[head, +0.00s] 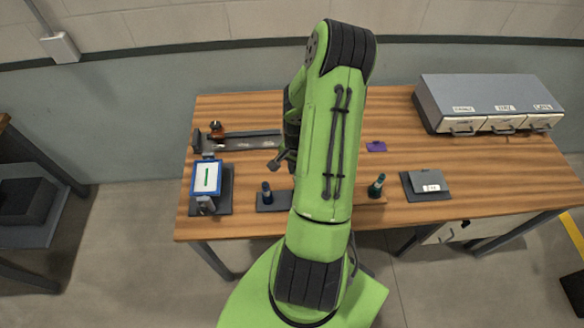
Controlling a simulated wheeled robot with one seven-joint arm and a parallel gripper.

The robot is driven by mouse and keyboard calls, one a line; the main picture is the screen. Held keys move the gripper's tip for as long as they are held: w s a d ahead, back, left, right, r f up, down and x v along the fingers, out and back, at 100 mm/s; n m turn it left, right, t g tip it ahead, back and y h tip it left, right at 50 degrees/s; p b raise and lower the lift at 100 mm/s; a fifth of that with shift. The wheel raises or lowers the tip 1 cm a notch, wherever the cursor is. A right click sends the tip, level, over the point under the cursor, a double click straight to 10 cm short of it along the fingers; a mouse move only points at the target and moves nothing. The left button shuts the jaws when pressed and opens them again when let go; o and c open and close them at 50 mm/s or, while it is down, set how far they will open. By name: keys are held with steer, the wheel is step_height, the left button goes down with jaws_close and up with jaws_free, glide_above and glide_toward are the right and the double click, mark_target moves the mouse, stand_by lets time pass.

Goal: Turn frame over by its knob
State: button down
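The frame (206,179) is a blue-bordered white panel with a short green line on its face. It stands on a dark base (224,198) at the table's left front. A small grey part, possibly its knob, shows just below it, but it is too small to be sure. My gripper (276,163) is over the middle-left of the table, right of the frame and apart from it. My arm hides much of the gripper, and the gap between its fingers does not show clearly.
The wooden table (420,196) also bears a dark rail (250,140) behind the frame, a dark bottle-like piece (266,192) on a pad, a green one (376,186), a purple piece (376,146), a grey plate (427,182) and a grey drawer cabinet (487,98).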

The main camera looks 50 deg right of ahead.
steer(key=shift+f+b, duration=2.85)
steer(key=shift+f, duration=1.1)
steer(key=shift+b, duration=0.3)
steer(key=c, duration=0.9)
jaws_free()
steer(key=shift+o, duration=0.3)
steer(key=o, duration=0.4)
steer(key=shift+r+p, duration=2.9)
steer(key=shift+r, duration=1.15)
